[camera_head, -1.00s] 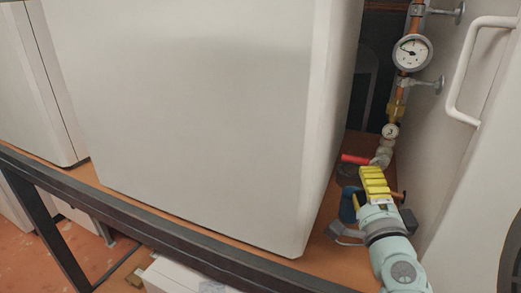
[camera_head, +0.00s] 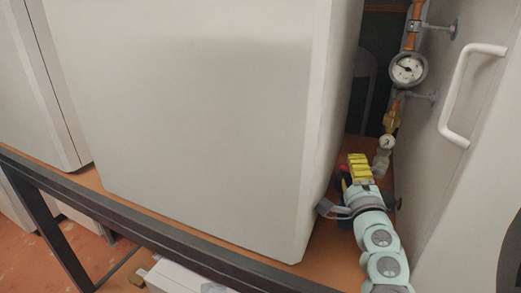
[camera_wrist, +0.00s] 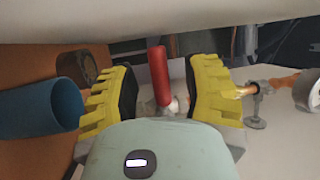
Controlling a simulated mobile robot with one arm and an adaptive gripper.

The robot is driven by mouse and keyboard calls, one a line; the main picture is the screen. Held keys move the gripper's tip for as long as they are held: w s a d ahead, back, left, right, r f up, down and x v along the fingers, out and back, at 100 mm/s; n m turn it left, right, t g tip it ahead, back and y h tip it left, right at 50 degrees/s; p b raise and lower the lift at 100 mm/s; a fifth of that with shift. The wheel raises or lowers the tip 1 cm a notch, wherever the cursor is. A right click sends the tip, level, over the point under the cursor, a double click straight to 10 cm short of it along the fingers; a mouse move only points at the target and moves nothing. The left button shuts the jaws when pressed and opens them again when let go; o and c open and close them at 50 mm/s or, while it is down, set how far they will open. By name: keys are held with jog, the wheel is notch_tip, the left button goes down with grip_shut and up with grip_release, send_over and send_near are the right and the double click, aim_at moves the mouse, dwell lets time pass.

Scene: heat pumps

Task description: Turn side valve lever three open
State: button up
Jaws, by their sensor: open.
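A red valve lever (camera_wrist: 158,74) shows in the wrist view, standing between the two yellow fingers of my gripper (camera_wrist: 162,90). The fingers are open, with a gap on both sides of the lever; I cannot tell whether either touches it. The lever's base meets a pale metal valve body (camera_wrist: 172,105) just above the wrist housing. In the head view my gripper (camera_head: 359,168) is in the narrow gap right of the white cabinet, and only a bit of red (camera_head: 343,168) shows beside it. Which number this lever has cannot be told.
The large white cabinet (camera_head: 200,120) is close on the left. A white panel with a handle (camera_head: 470,95) stands on the right. Copper pipe with a gauge (camera_head: 407,69) rises behind. A blue pipe (camera_wrist: 40,105) lies left of my fingers in the wrist view.

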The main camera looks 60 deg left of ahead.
grip_shut()
jog(key=shift+d, duration=0.1)
dwell(0.3)
